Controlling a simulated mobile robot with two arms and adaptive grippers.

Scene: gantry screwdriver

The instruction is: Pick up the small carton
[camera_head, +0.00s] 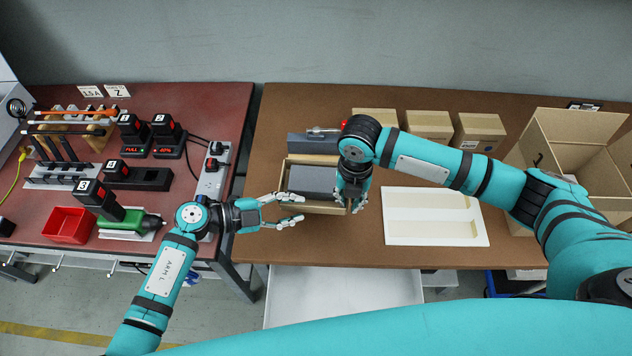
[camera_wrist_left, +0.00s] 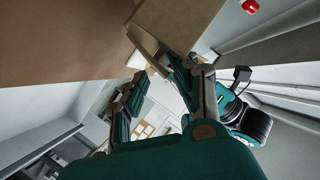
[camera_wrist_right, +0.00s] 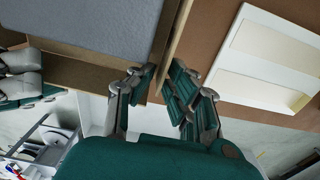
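The small open carton (camera_head: 318,208) stands on the brown table with a grey block inside it. Its corner (camera_wrist_left: 180,22) shows in the left wrist view, and its wall (camera_wrist_right: 172,50) in the right wrist view. My left gripper (camera_head: 290,208) is open and empty beside the carton's left front corner. My right gripper (camera_head: 352,205) points down at the carton's right side, its fingers apart. In the right wrist view, the carton's right wall lies between the fingertips of that gripper (camera_wrist_right: 163,72); firm contact cannot be told.
Several closed cartons (camera_head: 430,125) stand behind. A white tray (camera_head: 437,235) with two pale recesses lies to the right, near a large open carton (camera_head: 565,135). The red bench (camera_head: 190,255) at left holds tools, chargers and a red bin (camera_head: 68,226).

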